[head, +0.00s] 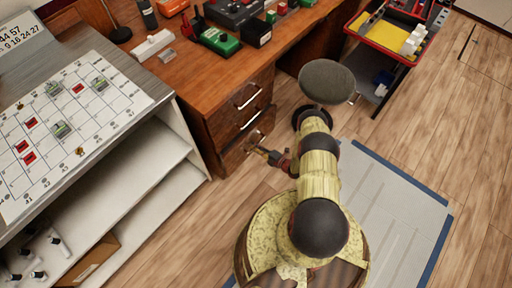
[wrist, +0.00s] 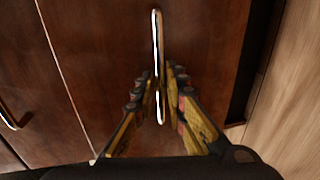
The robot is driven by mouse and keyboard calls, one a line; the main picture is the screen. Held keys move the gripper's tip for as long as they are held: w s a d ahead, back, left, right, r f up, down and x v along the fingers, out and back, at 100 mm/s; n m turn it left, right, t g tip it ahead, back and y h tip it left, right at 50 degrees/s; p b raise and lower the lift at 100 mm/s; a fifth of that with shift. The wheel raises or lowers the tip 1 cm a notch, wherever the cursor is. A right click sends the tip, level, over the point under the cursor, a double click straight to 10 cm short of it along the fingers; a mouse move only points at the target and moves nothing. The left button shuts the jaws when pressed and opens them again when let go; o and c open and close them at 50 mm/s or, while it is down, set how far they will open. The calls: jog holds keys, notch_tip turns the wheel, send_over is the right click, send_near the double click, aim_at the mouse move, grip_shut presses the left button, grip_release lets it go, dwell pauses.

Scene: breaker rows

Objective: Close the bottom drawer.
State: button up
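The wooden desk's drawer stack shows in the head view, with the bottom drawer (head: 236,156) lowest, close to the floor. Whether it stands out from the stack is hard to tell there. In the wrist view a brown drawer front (wrist: 205,40) fills the middle, with its bright bar handle (wrist: 157,45) running up the picture. My gripper (head: 262,153) is at the bottom drawer's front. In the wrist view its two fingers (wrist: 157,82) lie on either side of the handle, which shows between them. Whether the fingers touch the handle is unclear.
Another drawer's handle (wrist: 8,117) shows at the left of the wrist view. A white shelf unit (head: 165,150) stands left of the drawers. A red-rimmed tray cart (head: 375,45) stands at the upper right. Wooden floor (head: 400,135) lies open to the right.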

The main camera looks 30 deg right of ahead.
aim_at(250, 142)
jog(key=shift+c, duration=0.4)
grip_shut()
jog(key=x, duration=0.4)
jog(key=shift+r, duration=0.4)
jog(key=shift+o, duration=0.4)
grip_release()
jog(key=shift+w, duration=0.1)
jog(key=v, duration=1.2)
